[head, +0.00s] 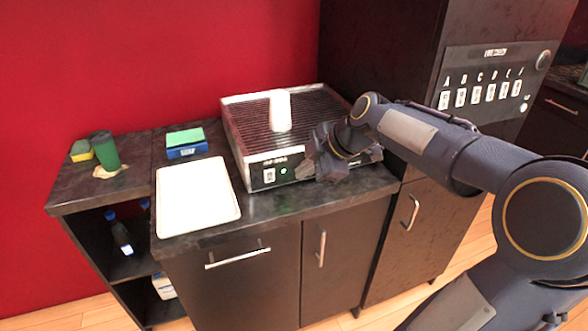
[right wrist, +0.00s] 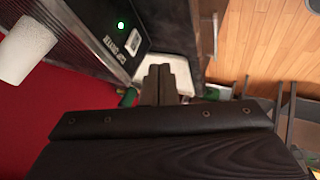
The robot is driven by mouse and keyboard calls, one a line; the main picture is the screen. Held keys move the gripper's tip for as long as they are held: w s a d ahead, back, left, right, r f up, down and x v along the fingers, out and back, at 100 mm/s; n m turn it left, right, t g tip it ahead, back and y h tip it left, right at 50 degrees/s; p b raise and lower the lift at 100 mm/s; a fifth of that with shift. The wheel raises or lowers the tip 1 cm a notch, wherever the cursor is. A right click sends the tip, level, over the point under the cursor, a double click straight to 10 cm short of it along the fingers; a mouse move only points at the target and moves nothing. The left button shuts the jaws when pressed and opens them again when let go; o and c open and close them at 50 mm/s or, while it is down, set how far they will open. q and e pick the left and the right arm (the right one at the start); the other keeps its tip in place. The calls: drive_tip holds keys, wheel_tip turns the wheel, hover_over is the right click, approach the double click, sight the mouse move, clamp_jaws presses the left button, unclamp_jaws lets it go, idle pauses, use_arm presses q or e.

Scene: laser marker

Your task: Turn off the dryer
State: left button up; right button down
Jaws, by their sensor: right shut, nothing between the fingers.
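The cup dryer (head: 236,114) is a metal box with a dark slatted top, standing on the dark counter. Its black front panel carries a label, a small white switch (head: 269,175) and a lit light (head: 284,171). In the right wrist view the panel appears rotated, with the switch (right wrist: 133,42) and the light glowing green (right wrist: 121,25). A white cup (head: 280,111) stands on the slats. My right gripper (head: 306,169) is shut and empty, in front of the panel, right of the switch. In the right wrist view its fingertips (right wrist: 160,72) point past the panel. My left gripper is not in view.
A white tray (head: 197,197) lies left of the dryer. Behind it are a blue and green box (head: 186,143), a green cup (head: 105,151) and a sponge (head: 81,150). A tall dark cabinet with a lettered switch panel (head: 485,90) stands at right.

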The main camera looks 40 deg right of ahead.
sight(268, 178)
drive_tip(key=p+x, duration=0.1)
drive_tip(key=x, duration=0.8)
drive_tip(key=shift+w+d+r+p, duration=0.2)
drive_tip(key=shift+w+p, duration=0.1)
drive_tip(key=shift+w, duration=0.3)
drive_tip(key=shift+w+d+r+p, duration=0.15)
drive_tip(key=shift+w+p, duration=0.15)
drive_tip(key=shift+w, duration=0.3)
drive_tip(key=shift+w+d, duration=0.2)
drive_tip(key=shift+w, duration=0.5)
drive_tip(key=shift+p, duration=0.3)
drive_tip(key=w+r+g+p, duration=0.1)
drive_tip(key=p, duration=0.1)
drive_tip(key=shift+p, duration=0.3)
drive_tip(key=shift+d+f+b, duration=0.1)
drive_tip(key=shift+f+b, duration=0.3)
drive_tip(key=shift+b, duration=0.1)
drive_tip(key=shift+s+r, duration=0.1)
drive_tip(key=shift+s, duration=0.05)
